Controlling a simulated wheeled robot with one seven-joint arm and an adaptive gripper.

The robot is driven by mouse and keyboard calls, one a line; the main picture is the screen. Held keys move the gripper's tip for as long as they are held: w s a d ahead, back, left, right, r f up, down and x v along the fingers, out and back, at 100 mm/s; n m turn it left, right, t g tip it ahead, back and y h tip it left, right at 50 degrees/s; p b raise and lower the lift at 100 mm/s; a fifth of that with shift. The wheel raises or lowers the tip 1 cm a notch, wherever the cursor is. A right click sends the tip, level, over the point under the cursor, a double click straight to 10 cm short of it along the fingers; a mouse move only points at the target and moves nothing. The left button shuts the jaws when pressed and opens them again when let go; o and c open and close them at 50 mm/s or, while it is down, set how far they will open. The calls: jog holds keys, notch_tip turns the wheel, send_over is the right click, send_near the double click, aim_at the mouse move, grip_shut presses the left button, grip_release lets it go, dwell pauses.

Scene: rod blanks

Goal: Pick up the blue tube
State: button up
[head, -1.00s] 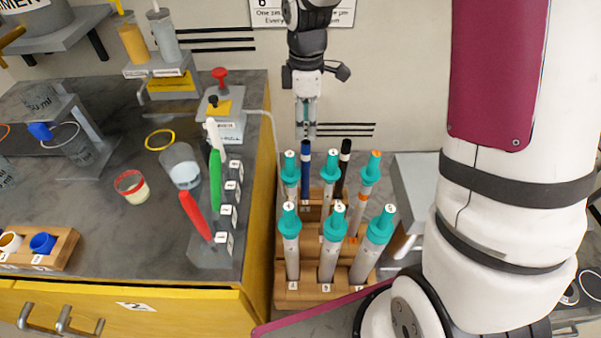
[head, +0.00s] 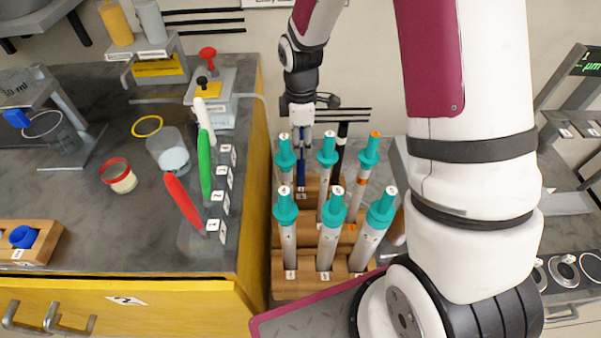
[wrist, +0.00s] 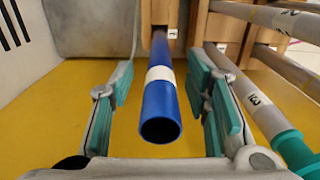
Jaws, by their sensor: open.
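My gripper (head: 301,135) is above the tube at the back of the rack. In the wrist view my gripper (wrist: 158,80) is open, one teal-padded finger on each side of the tube, with gaps on both sides.
Several teal-capped grey tubes (head: 328,235) stand in front in the rack (head: 310,288). A black tube (head: 341,135) stands right of the blue one.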

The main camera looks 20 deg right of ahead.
jog(key=shift+f, duration=0.35)
grip_shut()
jog(key=shift+r, duration=0.1)
